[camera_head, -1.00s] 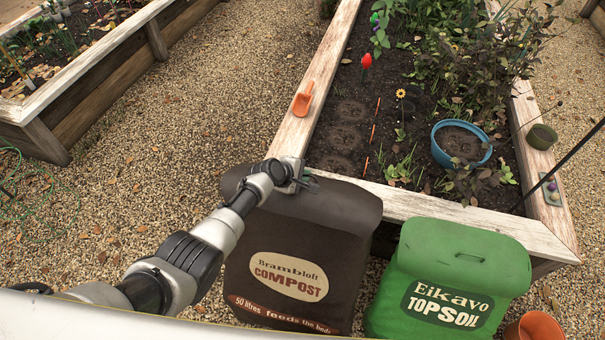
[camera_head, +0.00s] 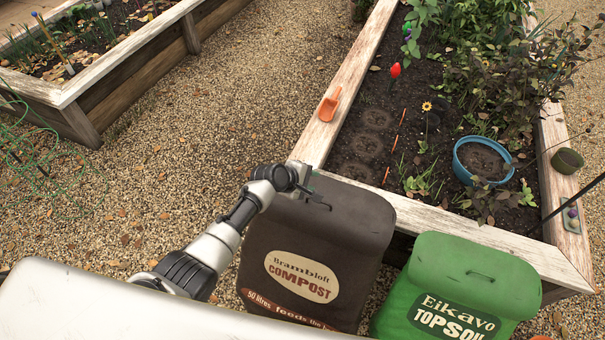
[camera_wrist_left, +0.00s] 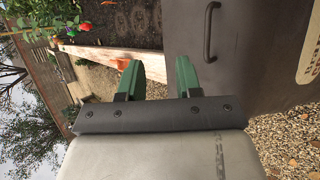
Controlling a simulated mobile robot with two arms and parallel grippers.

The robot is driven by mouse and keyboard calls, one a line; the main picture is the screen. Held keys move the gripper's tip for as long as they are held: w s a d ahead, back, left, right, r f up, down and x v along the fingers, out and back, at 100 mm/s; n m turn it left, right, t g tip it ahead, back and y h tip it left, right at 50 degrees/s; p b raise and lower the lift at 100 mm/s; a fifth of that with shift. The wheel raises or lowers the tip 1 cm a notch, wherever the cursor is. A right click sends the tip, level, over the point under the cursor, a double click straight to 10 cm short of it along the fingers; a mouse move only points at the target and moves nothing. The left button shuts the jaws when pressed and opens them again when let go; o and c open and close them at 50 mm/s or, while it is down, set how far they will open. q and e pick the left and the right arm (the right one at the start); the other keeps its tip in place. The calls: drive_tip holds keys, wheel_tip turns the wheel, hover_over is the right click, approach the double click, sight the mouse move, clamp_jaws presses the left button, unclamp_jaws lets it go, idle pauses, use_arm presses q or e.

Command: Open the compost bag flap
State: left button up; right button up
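The dark brown compost bag (camera_head: 315,255) stands upright on the gravel against the front of the raised bed. Its top flap (camera_head: 355,205) lies flat and closed. In the left wrist view the bag (camera_wrist_left: 255,60) fills the upper right, with a dark handle (camera_wrist_left: 210,32) on its face. My left gripper (camera_head: 322,198) is over the bag's top left part in the head view. In the left wrist view its two green fingers (camera_wrist_left: 158,76) are apart with nothing between them. The handle is just beyond the right-hand finger, apart from it. My right gripper is not in view.
A green topsoil bag (camera_head: 450,285) stands right of the compost bag. The raised bed (camera_head: 415,215) behind holds plants and a blue pot (camera_head: 483,160). An orange scoop (camera_head: 329,104) lies on its rim. Open gravel (camera_head: 190,140) lies to the left.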

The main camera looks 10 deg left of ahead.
use_arm(q)
drive_tip(key=v, duration=0.3)
drive_tip(key=shift+s+a+r+p, duration=0.15)
drive_tip(key=shift+a+p, duration=0.05)
drive_tip(key=shift+p, duration=0.15)
